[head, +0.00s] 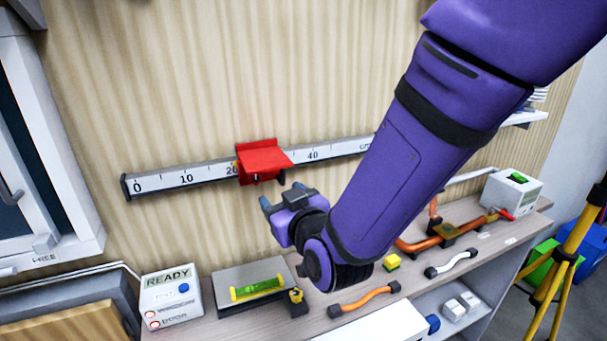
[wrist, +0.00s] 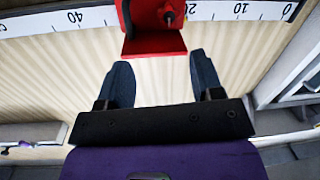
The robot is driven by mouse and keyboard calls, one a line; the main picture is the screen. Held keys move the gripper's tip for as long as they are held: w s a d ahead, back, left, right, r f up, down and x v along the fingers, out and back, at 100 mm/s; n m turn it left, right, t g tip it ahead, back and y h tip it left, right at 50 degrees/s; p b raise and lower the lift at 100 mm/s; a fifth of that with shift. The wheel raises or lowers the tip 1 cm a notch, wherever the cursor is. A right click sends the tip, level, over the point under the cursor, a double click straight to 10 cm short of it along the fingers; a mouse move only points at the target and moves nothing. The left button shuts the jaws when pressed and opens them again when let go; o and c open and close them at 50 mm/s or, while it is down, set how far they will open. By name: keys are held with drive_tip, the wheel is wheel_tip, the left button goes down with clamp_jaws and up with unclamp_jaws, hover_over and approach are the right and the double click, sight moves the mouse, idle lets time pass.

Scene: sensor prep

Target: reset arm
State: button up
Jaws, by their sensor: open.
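My purple arm reaches down from the upper right in the head view. My gripper (head: 276,203) is open and empty, just below the red slider (head: 264,161) on the wall scale. The wrist view shows the two dark fingers of my gripper (wrist: 158,80) spread apart, with the red slider (wrist: 155,42) beyond them and no contact visible. The slider sits on the white ruler rail (head: 180,178), just past the 20 mark. My arm hides the right part of the rail.
A yellow tripod (head: 566,250) stands right. The wall left of my gripper is clear.

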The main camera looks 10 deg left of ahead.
drive_tip(key=w+d+r+m+g+h, duration=0.1)
drive_tip(key=d+r+m+g+h, duration=0.3)
drive_tip(key=d, duration=0.7)
drive_tip(key=w+d+r+t+h, duration=0.1)
drive_tip(key=d+r, duration=0.5)
drive_tip(key=d, duration=0.5)
drive_tip(key=s+d+r+m+g+h, duration=0.2)
drive_tip(key=s+d+m+g+h, duration=0.3)
drive_tip(key=s+d, duration=1.4)
drive_tip(key=shift+s+d+g, duration=0.25)
drive_tip(key=shift+s+g, duration=0.1)
drive_tip(key=shift+g, duration=0.05)
